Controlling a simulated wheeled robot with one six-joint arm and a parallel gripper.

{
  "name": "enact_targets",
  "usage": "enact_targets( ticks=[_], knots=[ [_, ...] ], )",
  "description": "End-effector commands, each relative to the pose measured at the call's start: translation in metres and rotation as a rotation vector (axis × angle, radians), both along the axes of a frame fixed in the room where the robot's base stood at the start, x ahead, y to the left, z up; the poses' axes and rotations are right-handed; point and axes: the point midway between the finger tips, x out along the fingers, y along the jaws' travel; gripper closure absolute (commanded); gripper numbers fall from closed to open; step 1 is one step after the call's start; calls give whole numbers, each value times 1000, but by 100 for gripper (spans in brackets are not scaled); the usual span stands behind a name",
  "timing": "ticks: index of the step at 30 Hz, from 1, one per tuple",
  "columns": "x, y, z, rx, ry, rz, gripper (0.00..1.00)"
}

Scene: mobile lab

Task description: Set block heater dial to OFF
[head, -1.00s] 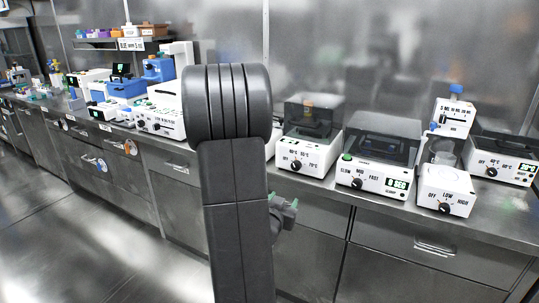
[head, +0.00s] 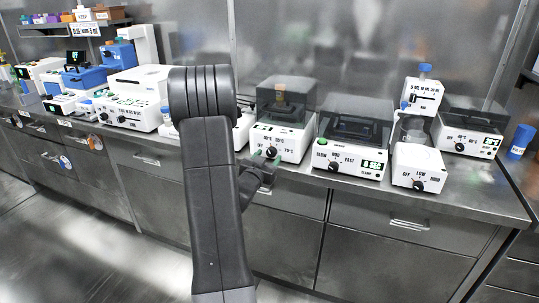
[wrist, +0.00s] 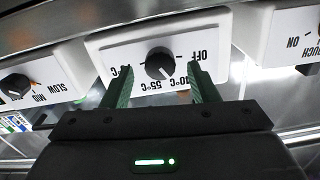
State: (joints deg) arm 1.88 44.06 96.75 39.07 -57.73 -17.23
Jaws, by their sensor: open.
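The block heater (head: 281,141) is a white box with a dark clear cover on the bench. Its black dial (wrist: 160,63) is near the middle of the wrist view, where the panel appears upside down. OFF is right of the dial, with 40°C and 55°C below. The dial's pale mark seems to point lower right, towards 40°C. My gripper (wrist: 160,68) is open, its green fingers on either side of the dial with visible gaps. In the head view my gripper (head: 264,162) is in front of the heater, partly hidden by my arm.
A white device with SLOW, MID and FAST labels (head: 346,150) stands right of the heater. A smaller white box with a dial (head: 418,168) and another covered unit (head: 468,128) are farther right. Drawers (head: 275,215) lie below the bench edge.

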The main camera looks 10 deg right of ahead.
Motion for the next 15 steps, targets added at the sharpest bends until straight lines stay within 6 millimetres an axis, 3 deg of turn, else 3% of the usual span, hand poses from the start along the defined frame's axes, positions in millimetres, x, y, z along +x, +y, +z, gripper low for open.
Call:
enact_targets(
  ticks=[6,15],
  knots=[
    [18,-12,0,1,-1,0,46],
    [20,-13,0,0,1,1,46]
  ],
)
